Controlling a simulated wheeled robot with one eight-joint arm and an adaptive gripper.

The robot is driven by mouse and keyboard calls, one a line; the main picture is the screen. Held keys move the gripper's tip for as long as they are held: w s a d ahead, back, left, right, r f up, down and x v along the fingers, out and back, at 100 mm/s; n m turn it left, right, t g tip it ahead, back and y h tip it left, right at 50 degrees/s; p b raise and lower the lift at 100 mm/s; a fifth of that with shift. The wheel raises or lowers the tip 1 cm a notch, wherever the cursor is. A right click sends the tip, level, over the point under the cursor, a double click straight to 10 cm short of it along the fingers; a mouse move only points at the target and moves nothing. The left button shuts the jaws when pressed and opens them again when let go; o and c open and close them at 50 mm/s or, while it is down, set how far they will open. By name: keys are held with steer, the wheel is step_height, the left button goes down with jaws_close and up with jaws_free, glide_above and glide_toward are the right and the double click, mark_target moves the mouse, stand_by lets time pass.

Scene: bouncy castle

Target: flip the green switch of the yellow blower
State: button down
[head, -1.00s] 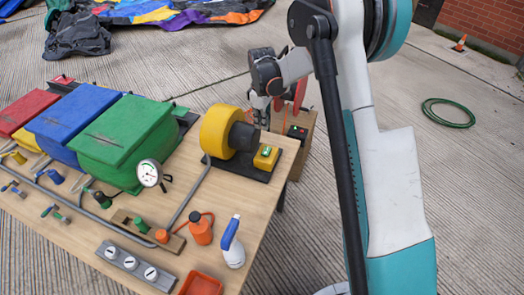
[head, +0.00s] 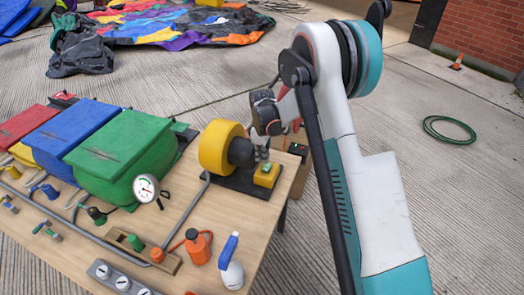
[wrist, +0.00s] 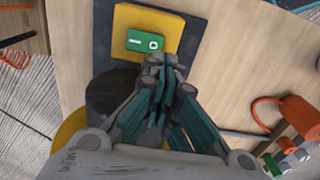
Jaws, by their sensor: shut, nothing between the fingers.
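The yellow blower (head: 214,147) stands at the right end of the wooden table, with a dark motor part and a black base. Its yellow switch box (head: 268,174) carries a green switch (head: 266,167) on top. My gripper (wrist: 162,58) is shut and empty. Its fingertips are at the near edge of the switch in that view; I cannot tell whether they touch. In the head view my gripper (head: 263,152) is just above the box, beside the motor.
Green, blue and red boxes (head: 118,152) stand left on the table (head: 190,212). A gauge (head: 146,187), an orange bottle (head: 197,247) and a spray bottle (head: 230,265) stand nearer.

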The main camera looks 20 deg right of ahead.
mark_target(262, 173)
step_height(262, 173, down, 5)
steer(key=shift+r+b, duration=0.1)
steer(key=shift+b, duration=0.8)
steer(key=shift+s+a+f+b, duration=0.15)
steer(key=shift+f+b, duration=0.15)
steer(key=shift+f, duration=0.3)
steer(key=shift+r, duration=0.25)
steer(key=shift+r+p, duration=0.45)
steer(key=shift+r, duration=0.25)
